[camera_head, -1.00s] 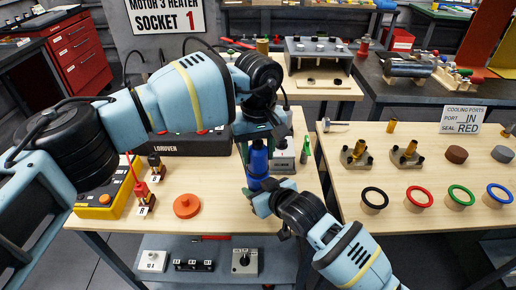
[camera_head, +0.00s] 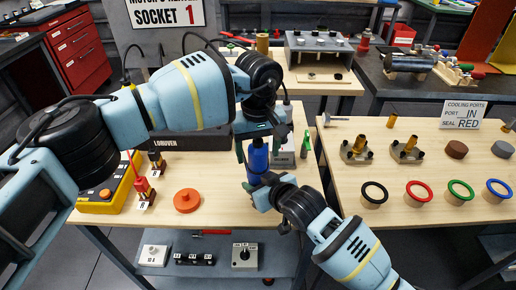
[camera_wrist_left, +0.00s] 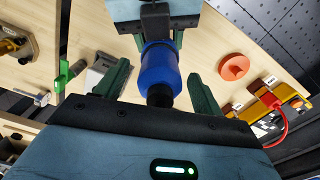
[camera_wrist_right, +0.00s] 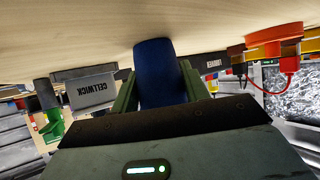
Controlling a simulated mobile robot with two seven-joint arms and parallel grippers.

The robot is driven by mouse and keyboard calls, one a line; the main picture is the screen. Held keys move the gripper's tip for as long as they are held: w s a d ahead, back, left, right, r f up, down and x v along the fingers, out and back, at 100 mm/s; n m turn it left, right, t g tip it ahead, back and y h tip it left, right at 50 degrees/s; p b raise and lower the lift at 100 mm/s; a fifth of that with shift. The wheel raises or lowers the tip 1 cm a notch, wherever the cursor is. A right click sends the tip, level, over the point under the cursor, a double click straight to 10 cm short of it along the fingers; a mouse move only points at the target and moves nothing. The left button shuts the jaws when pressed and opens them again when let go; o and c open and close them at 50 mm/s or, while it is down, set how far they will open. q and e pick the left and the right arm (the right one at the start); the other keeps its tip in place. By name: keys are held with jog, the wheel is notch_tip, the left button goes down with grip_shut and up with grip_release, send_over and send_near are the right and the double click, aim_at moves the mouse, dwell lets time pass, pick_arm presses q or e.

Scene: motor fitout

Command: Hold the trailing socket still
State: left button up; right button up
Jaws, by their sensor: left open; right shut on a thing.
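The blue trailing socket (camera_head: 258,158) is a short cylinder held above the front of the left workbench. My right gripper (camera_head: 262,186) is shut on its lower end. In the right wrist view the socket (camera_wrist_right: 160,75) stands between the two green fingers. My left gripper (camera_head: 259,143) is just above, open, with a finger on either side of the socket's upper part. In the left wrist view the socket (camera_wrist_left: 160,72) shows between the spread fingers with gaps on both sides, and its near end is black. The right gripper's fingers are mostly hidden in the head view.
An orange disc (camera_head: 187,200), a yellow box (camera_head: 102,198) and red terminals (camera_head: 145,189) lie left on the bench. A grey box (camera_head: 284,153) stands close behind the grippers. The right table carries coloured rings (camera_head: 418,192) and brass fittings (camera_head: 356,148).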

pick_arm(q)
notch_tip(320, 180, up, 12)
dwell(0.6)
pick_arm(e)
jog(key=o, duration=1.2)
jog(key=shift+c, duration=0.2)
jog(key=v, duration=1.2)
pick_arm(q)
jog(key=shift+f, duration=0.1)
